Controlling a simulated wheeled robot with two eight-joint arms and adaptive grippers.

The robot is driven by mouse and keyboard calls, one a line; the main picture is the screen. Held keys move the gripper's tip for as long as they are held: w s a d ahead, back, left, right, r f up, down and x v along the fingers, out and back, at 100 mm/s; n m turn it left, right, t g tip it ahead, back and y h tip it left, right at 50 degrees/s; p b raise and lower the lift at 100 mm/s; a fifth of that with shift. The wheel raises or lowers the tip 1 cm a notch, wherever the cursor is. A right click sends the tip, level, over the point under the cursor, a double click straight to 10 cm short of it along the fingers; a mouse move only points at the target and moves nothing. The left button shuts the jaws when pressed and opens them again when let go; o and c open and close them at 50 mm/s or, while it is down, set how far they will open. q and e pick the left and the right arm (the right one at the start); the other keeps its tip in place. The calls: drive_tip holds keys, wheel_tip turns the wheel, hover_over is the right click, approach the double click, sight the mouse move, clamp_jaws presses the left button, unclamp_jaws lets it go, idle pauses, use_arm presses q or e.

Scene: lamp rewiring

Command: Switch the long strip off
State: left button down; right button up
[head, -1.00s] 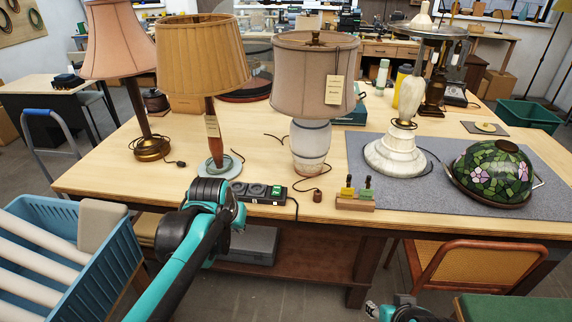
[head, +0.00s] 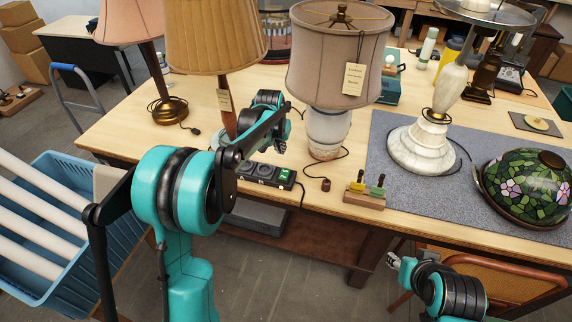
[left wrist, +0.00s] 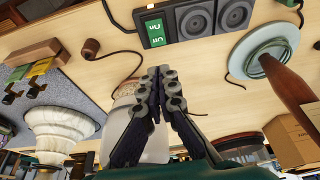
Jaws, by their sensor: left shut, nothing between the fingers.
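The long strip (head: 264,173) is a black power strip near the table's front edge, with round grey sockets in a row. A green switch (head: 287,176) sits at its right end. In the left wrist view the strip (left wrist: 199,22) is at the top, its green switch (left wrist: 154,28) marked in white. My left gripper (left wrist: 160,73) is shut and empty, its fingertips pointing toward the strip and apart from the switch in the picture. In the head view my left wrist is above the table just behind the strip. My right gripper (head: 393,261) is low, in front of the table; its jaw state is unclear.
A beige-shaded lamp (head: 340,55) and a pleated-shade lamp (head: 215,40) stand close behind the strip. A wooden block with green and yellow pieces (head: 365,198) and a small brown plug (head: 325,184) lie to the right. A stained-glass shade (head: 528,187) rests on the grey mat.

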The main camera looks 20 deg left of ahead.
sight(284, 173)
use_arm(q)
drive_tip(key=b+x, duration=0.1)
drive_tip(key=x, duration=0.3)
drive_tip(key=b+x, duration=0.1)
drive_tip(key=x, duration=0.4)
drive_tip(key=b+x, duration=0.1)
drive_tip(key=x, duration=0.4)
drive_tip(key=shift+s+f, duration=0.1)
drive_tip(key=shift+s, duration=0.25)
drive_tip(key=shift+w+f+b, duration=0.15)
drive_tip(key=shift+f+b, duration=0.2)
drive_tip(key=shift+b, duration=0.2)
drive_tip(key=shift+s, duration=0.85)
drive_tip(key=shift+r, duration=0.1)
